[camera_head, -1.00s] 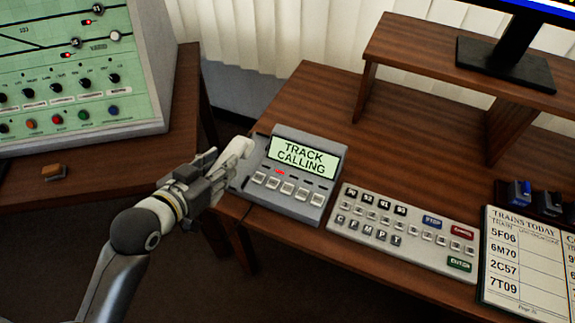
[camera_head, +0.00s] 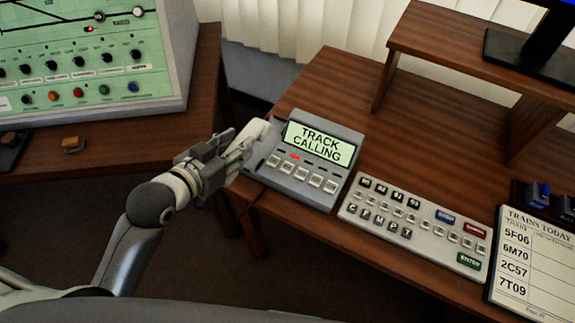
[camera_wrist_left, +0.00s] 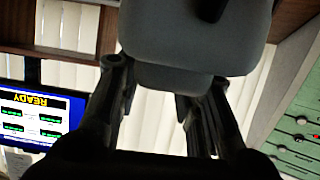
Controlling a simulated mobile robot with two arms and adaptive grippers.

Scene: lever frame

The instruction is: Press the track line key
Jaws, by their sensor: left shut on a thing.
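The phone unit (camera_head: 309,198) is a grey console at the left end of the right desk. Its green screen (camera_head: 319,143) reads "TRACK CALLING". A row of several square pale keys (camera_head: 301,173) lies below the screen, with small lamps above; one lamp (camera_head: 294,157) glows red. The key labels are too small to read. My left gripper (camera_head: 232,153) is at the unit's left side, shut on the pale handset (camera_head: 254,132). In the left wrist view a grey body, seemingly the handset (camera_wrist_left: 190,45), sits between its fingers. My right gripper is not in view.
A keyboard (camera_head: 415,221) lies right of the phone unit, then a train list board (camera_head: 530,265). A wooden monitor shelf (camera_head: 470,65) stands behind. A green control panel (camera_head: 85,65) stands on the left desk. Bare desk lies behind the phone unit.

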